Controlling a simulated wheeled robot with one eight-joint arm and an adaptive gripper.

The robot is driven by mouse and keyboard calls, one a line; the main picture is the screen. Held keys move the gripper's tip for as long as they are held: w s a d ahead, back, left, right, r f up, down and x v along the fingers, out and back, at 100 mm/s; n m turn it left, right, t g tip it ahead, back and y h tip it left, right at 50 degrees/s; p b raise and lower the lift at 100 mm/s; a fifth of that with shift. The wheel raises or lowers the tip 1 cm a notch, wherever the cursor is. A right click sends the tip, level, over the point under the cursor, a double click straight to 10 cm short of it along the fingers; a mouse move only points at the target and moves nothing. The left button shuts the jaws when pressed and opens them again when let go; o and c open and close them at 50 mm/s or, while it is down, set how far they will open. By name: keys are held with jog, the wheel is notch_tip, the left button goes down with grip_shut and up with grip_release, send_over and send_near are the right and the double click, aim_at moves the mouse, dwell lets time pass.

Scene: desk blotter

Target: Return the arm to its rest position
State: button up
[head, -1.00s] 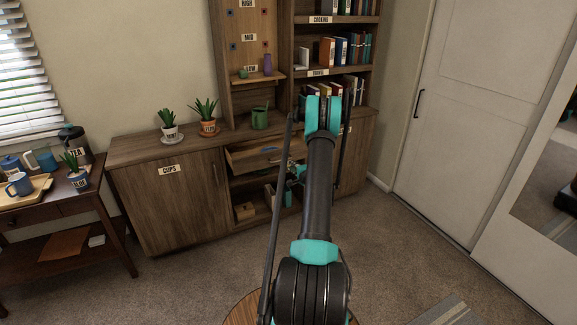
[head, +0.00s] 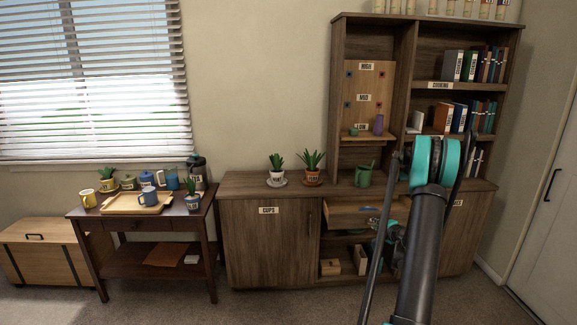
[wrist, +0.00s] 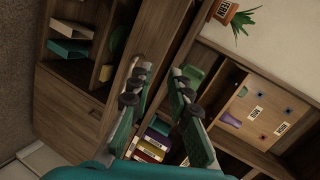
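My arm, dark with teal joints, rises at the right of the head view in front of the cabinet. Part of my gripper (head: 388,230) shows beside the arm, in front of the open drawer (head: 350,215); the arm hides the rest. In the wrist view, my gripper (wrist: 160,78) has its two teal fingers spread apart, with nothing held between them. The view there is tilted, with the cabinet and shelves behind the fingers.
The cabinet top holds two potted plants (head: 276,173) (head: 312,170) and a green mug (head: 363,177). Bookshelves (head: 462,88) stand above. A side table (head: 150,225) with a tray (head: 115,205) and mugs is at left, beside a wooden chest (head: 40,250). Some carpet is clear in front.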

jog(key=s+a+r+n+g+y, duration=0.1)
jog(key=s+a+r+n+g, duration=0.25)
jog(key=s+a, duration=0.55)
jog(key=s+a+r+n+g, duration=0.2)
jog(key=s+a+r+n, duration=0.25)
jog(key=s+a, duration=0.4)
jog(key=s+a+f+n+g+h, duration=0.1)
jog(key=s+a+n+g, duration=0.1)
jog(key=s, duration=1.2)
jog(key=s+a+f+n+g+h, duration=0.1)
jog(key=s+n, duration=0.3)
jog(key=s, duration=1)
jog(key=shift+a+f+g+h, duration=0.2)
jog(key=shift+a+g+h, duration=0.25)
jog(key=shift+g+h, duration=0.15)
jog(key=shift+w, duration=0.1)
